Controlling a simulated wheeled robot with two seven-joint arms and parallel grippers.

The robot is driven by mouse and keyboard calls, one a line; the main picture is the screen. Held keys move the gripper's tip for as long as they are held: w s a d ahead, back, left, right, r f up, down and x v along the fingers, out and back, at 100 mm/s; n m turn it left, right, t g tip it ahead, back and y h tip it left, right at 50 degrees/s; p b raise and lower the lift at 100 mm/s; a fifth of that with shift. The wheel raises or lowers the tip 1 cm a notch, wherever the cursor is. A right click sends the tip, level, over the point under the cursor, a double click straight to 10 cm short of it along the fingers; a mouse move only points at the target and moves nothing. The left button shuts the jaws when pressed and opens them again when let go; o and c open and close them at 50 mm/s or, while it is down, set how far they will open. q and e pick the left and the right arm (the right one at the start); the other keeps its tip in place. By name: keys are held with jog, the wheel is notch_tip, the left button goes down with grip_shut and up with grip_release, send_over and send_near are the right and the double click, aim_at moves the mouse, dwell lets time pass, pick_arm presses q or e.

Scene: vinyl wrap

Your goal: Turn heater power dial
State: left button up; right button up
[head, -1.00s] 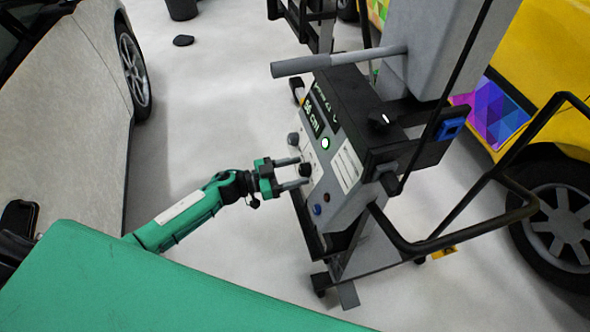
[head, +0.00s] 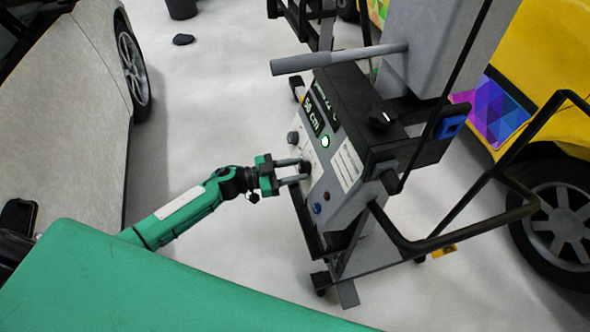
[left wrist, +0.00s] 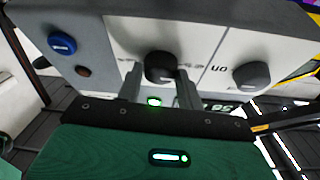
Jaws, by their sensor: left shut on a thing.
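The heater's control panel (head: 323,176) stands tilted toward my left arm, with a lit display (head: 314,113) reading in cm. A black dial (head: 305,167) on its face sits between the fingers of my left gripper (head: 302,170). In the left wrist view the dial (left wrist: 158,66) is in the middle, with one finger of the left gripper (left wrist: 160,82) on each side, shut on it. A second dark dial (left wrist: 250,75) is to the right there; it is the upper dial (head: 293,138) in the head view. My right gripper is not in view.
A blue button (left wrist: 62,44) and a small brown button (left wrist: 83,71) are beside the held dial. A grey handle (head: 335,60) and black tube frame (head: 450,240) stick out from the stand. A car (head: 65,100) is at left, a yellow vehicle (head: 555,70) at right.

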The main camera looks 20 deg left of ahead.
pick_arm(q)
jog(key=m+g, duration=0.1)
jog(key=m, duration=0.1)
jog(key=m+g+b, duration=0.1)
jog(key=m, duration=0.2)
jog(key=shift+w+a+h, duration=0.1)
jog(key=shift+w+h, duration=0.05)
jog(key=shift+h, duration=0.25)
jog(key=shift+m+g, duration=0.4)
jog(key=shift+m, duration=0.5)
jog(key=m+g, duration=0.1)
jog(key=m, duration=0.1)
jog(key=m+g+b, duration=0.1)
jog(key=m, duration=0.1)
jog(key=shift+w+r, duration=0.15)
jog(key=shift+m+g+y, duration=0.3)
jog(key=shift+m, duration=0.7)
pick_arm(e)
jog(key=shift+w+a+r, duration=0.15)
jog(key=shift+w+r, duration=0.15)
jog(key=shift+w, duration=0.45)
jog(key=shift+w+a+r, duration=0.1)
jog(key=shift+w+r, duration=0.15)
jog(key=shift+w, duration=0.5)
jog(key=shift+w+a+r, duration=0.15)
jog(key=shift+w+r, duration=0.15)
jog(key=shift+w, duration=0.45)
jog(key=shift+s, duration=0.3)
